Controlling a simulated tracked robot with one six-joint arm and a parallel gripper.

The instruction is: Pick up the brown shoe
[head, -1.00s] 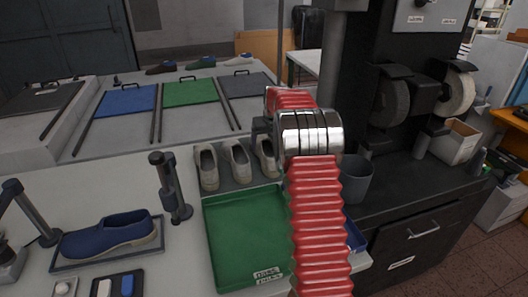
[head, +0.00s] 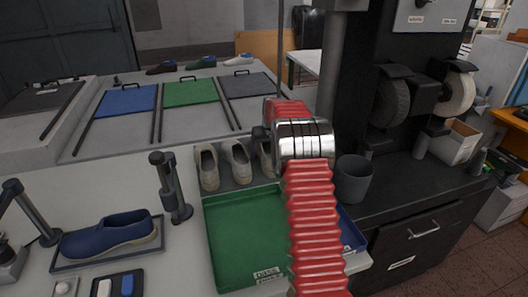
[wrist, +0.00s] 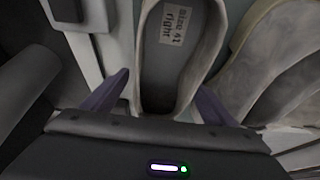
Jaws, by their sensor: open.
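A small dark brown shoe (head: 161,69) stands at the far back of the bench, left of a green shoe and a white shoe. My gripper (wrist: 162,84) is open, with one finger on each side of the heel end of a pale grey-beige shoe (wrist: 172,60). A label inside that shoe reads "size 41 right". I cannot tell whether the fingers touch it. In the head view this shoe is partly hidden by my arm; two similar pale shoes (head: 207,167) (head: 238,161) stand to its left.
A green tray (head: 229,275) lies in front of the pale shoes, with a blue tray (head: 352,238) behind my arm. A blue shoe (head: 110,235) rests on a mat at left. A dark post (head: 169,190) and a grey cup (head: 353,180) stand nearby.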

